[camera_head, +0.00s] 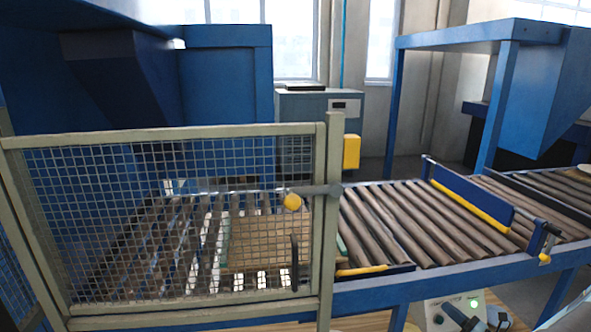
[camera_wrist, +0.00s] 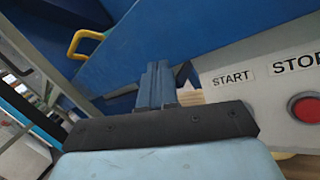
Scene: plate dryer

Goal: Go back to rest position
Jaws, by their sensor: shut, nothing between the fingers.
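My gripper (camera_wrist: 158,72) shows in the wrist view with its blue-grey fingers together and nothing between them. It is beside a light grey control panel (camera_wrist: 262,98) with START and STOP labels. A red button (camera_wrist: 306,110) sits under the STOP label at the right edge. The fingertips point towards a blue surface and appear apart from the red button. In the head view, a pale control box (camera_head: 440,312) with a lit green button (camera_head: 474,303) shows low under the conveyor. Dark parts in front of it are too small to identify surely.
A roller conveyor (camera_head: 395,222) runs across the head view on a blue frame. A mesh gate (camera_head: 170,215) closes off the left part, with a flat board behind it. A blue side guide (camera_head: 470,199) stands on the rollers at right. A yellow handle (camera_wrist: 85,42) shows in the wrist view.

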